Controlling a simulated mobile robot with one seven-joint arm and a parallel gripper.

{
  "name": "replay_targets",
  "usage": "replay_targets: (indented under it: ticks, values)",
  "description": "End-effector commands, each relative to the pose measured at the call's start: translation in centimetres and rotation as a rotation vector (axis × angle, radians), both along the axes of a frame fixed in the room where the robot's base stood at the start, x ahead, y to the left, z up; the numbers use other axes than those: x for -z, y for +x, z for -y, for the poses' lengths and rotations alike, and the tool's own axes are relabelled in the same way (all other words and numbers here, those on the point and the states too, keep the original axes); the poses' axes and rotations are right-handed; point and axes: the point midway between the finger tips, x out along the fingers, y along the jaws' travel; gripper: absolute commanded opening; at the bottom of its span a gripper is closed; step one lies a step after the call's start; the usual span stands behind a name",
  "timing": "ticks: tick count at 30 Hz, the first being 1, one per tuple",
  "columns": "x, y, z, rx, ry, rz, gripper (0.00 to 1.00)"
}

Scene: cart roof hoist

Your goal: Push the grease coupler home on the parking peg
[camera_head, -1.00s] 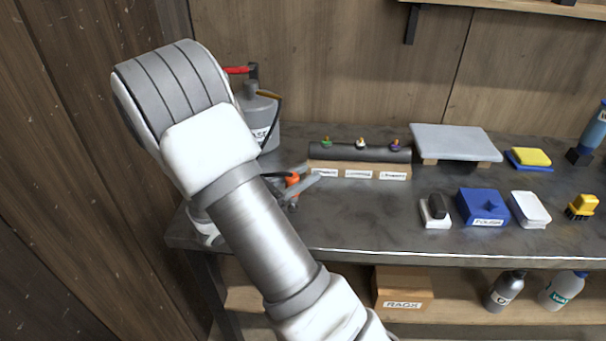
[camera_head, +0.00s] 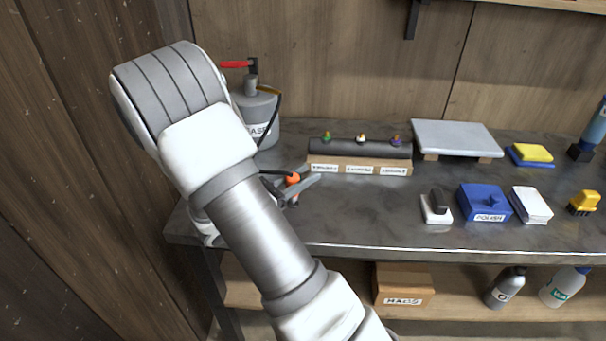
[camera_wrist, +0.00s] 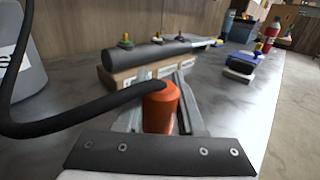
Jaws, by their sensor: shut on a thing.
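The grease coupler is an orange cylinder (camera_wrist: 160,110) with a black hose (camera_wrist: 75,120) joined at its top. In the wrist view it sits between the two grey fingers of my gripper (camera_wrist: 163,98), which is shut on it. In the head view the orange coupler (camera_head: 292,181) shows partly beside my arm, with my gripper (camera_head: 297,189) around it, low over the bench's left part. The parking peg cannot be made out; the coupler, fingers and arm cover that spot. I cannot tell how far the coupler sits on it.
A grey grease can (camera_head: 258,115) with a red-handled pump stands behind, at the left. A dark pipe (camera_head: 350,147) with coloured fittings lies on a labelled wooden block (camera_head: 358,168), close beyond my fingers. A blue box (camera_head: 484,204) is to the right. The bench front (camera_head: 380,225) is clear.

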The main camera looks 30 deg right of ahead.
Motion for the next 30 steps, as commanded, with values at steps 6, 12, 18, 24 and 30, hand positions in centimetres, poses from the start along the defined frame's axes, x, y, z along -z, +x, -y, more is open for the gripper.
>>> replay_targets:
  ticks: [6, 12, 18, 24, 30]
  values:
    - [0.6, 0.0, 0.0, 0.0, 0.0, 0.0, 0.0]
    - [1.1, 0.0, 0.0, 0.0, 0.0, -0.001, 0.0]
    - [1.3, 0.0, 0.0, 0.0, 0.0, -0.001, 0.5]
    - [1.3, 0.0, 0.0, 0.0, 0.0, -0.001, 0.73]
    - [1.3, 0.0, 0.0, 0.0, 0.0, -0.001, 0.73]
